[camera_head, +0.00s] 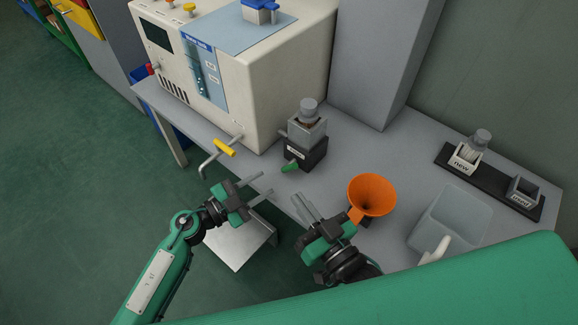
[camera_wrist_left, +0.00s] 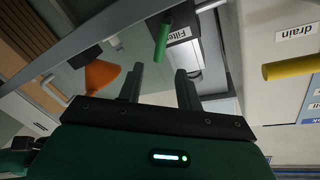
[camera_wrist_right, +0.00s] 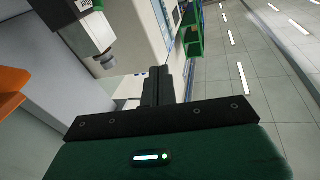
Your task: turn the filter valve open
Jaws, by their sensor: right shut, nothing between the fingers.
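The filter valve has a green handle (camera_head: 290,167) on the front of a dark block (camera_head: 312,155). A grey holder with a capped jar (camera_head: 308,118) stands on top of the block. In the left wrist view the green handle (camera_wrist_left: 161,42) hangs beside the "Filter" label (camera_wrist_left: 180,35), beyond the fingertips. My left gripper (camera_head: 267,184) is open and empty, a little left of and nearer than the handle, and apart from it. My right gripper (camera_head: 304,202) is shut and empty, in front of the handle near the orange funnel.
A yellow drain handle (camera_head: 225,147) sticks out of the white machine (camera_head: 270,75), left of the filter block. The orange funnel (camera_head: 372,195) stands right of it. A clear bin (camera_head: 450,218) and a black rack (camera_head: 500,185) are farther right. The grey counter (camera_head: 375,150) is bare behind the funnel.

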